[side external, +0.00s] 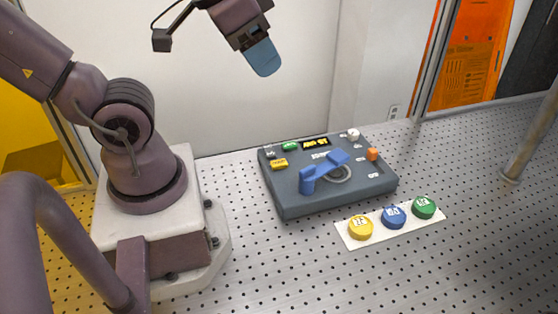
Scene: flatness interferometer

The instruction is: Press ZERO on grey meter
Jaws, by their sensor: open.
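The grey meter (294,207) is a dark slab box lying on the perforated table, right of my base. Its top carries a yellow button (279,163), a green button (290,146), a dark display with yellow characters (315,143), a white knob (353,134) and an orange piece (372,154). A blue lever-like part (324,172) lies across a grey ring. The lettering is too small to tell which control reads ZERO. My gripper (263,59), with blue fingers, is open and empty, high above and behind the meter, touching nothing. Its fingers overlap from this side.
A white strip (349,238) in front of the meter holds a yellow disc (360,228), a blue disc (393,216) and a green disc (424,207). A metal post (527,140) stands at the right. The front of the perforated table (320,285) is clear.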

